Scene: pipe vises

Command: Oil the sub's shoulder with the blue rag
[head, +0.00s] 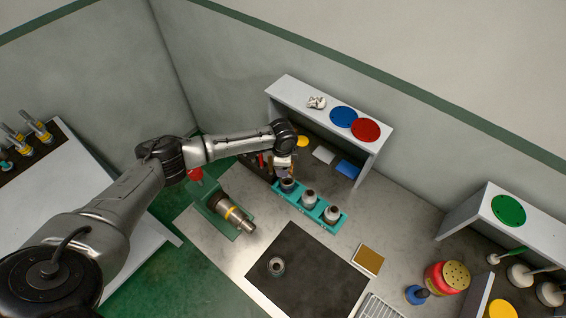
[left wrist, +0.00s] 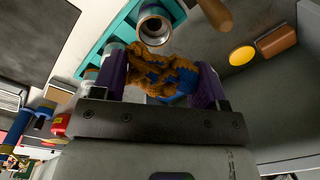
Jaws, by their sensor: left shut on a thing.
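My left gripper (head: 283,168) reaches in over the left end of a teal rack (head: 320,207). In the left wrist view its purple fingers (left wrist: 160,78) are shut on a crumpled rag (left wrist: 165,72), orange-brown with blue patches. Beside the rag, close to it, is the open end of a round metal sub (left wrist: 152,26) in the rack; I cannot tell whether they touch. In the head view that left-end sub (head: 288,184) is just below the gripper. Two similar pieces (head: 309,198) (head: 331,213) stand further along the rack. My right gripper is not in view.
A vise with a pipe (head: 232,213) lies left of the rack. Another metal piece (head: 276,266) stands on a dark mat (head: 305,270). A white shelf (head: 285,93) overhangs behind, with a flat blue item (head: 348,168) under it. A red can (head: 446,278) stands right.

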